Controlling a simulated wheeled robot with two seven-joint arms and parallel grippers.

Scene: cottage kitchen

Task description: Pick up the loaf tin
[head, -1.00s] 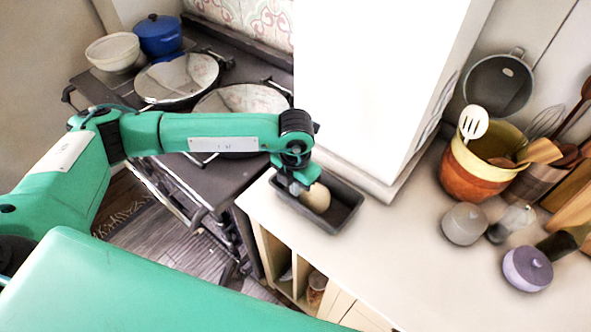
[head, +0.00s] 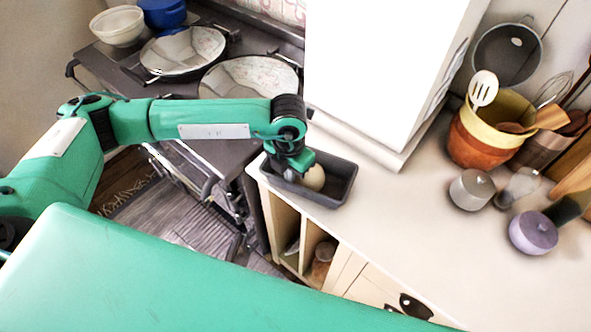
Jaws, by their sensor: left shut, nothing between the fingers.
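The loaf tin (head: 343,191) is a dark grey rectangular tin on the pale counter in the head view, close to the counter's left end and beside the white block. A round, pale beige thing (head: 314,178) lies inside it. My left gripper (head: 292,175) is at the tin's left part, pointing down, with the wrist above it. Its fingers are shut with nothing between them, and their tips are partly hidden by the wrist and the tin. I cannot tell whether they touch the tin. My right gripper is not in view.
A tall white block (head: 385,75) stands just behind the tin. The dark stove (head: 205,128) with two round lids is left of the counter. Stacked bowls (head: 480,145) with utensils, a grey pot (head: 472,189) and a lilac pot (head: 533,233) stand to the right. The counter's middle is clear.

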